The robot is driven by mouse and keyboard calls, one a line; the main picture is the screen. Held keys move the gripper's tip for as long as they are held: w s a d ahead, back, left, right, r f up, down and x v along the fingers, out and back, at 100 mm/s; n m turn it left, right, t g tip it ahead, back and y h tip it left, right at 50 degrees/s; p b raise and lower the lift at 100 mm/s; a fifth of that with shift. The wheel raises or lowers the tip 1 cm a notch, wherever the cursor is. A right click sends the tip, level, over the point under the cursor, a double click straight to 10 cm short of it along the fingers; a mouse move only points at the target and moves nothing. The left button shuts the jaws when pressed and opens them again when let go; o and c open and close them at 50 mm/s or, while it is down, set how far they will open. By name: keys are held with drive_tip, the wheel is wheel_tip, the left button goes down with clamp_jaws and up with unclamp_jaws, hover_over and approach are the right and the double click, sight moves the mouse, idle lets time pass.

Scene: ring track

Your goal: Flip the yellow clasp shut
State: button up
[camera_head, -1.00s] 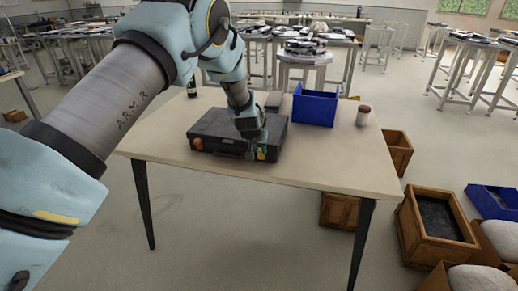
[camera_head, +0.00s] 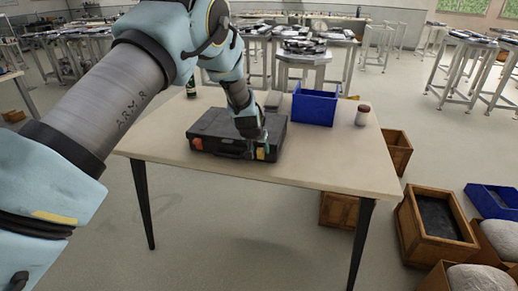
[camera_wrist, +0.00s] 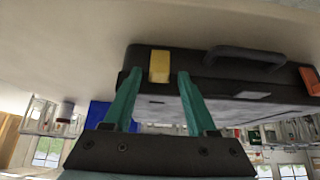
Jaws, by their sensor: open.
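A closed black case (camera_head: 215,127) lies on the table with its handle side facing me. The yellow clasp (camera_head: 260,154) is near the right end of that side, and an orange clasp (camera_head: 197,144) is near the left end. My gripper (camera_head: 262,145) is at the case's front right edge, by the yellow clasp. In the wrist view, which looks upside down, the open teal fingers of my gripper (camera_wrist: 158,74) stand on either side of the yellow clasp (camera_wrist: 159,66), apart from it. The clasp appears flat along the case side. The orange clasp (camera_wrist: 309,80) and black handle (camera_wrist: 245,56) also show.
A blue bin (camera_head: 315,107) and a small jar with a reddish lid (camera_head: 362,116) stand on the table right of the case. A dark bottle (camera_head: 191,88) stands behind it. The table (camera_head: 310,165) is bare in front. Wooden crates (camera_head: 435,225) sit on the floor at right.

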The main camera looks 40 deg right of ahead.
drive_tip(key=b+v, duration=0.3)
drive_tip(key=v, duration=0.7)
drive_tip(key=shift+a+r, duration=0.15)
drive_tip(key=shift+r, duration=0.15)
drive_tip(key=w+a+r+n+y, duration=0.1)
drive_tip(key=w+a+n, duration=0.15)
drive_tip(key=a, duration=0.75)
drive_tip(key=w+a+r+n+y, duration=0.15)
drive_tip(key=w+a, duration=0.25)
drive_tip(key=a, duration=0.6)
drive_tip(key=w+a+r+n+y, duration=0.15)
drive_tip(key=w+a, duration=0.25)
drive_tip(key=a, duration=0.6)
drive_tip(key=s+a+n+g, duration=0.1)
drive_tip(key=s+a, duration=0.4)
drive_tip(key=a, duration=0.8)
drive_tip(key=s+a+r+n+g+y, duration=0.1)
drive_tip(key=s+a+n, duration=0.3)
drive_tip(key=a, duration=0.9)
drive_tip(key=shift+s+a+r+y, duration=0.2)
drive_tip(key=shift+s+r+y, duration=0.1)
drive_tip(key=shift+s, duration=0.9)
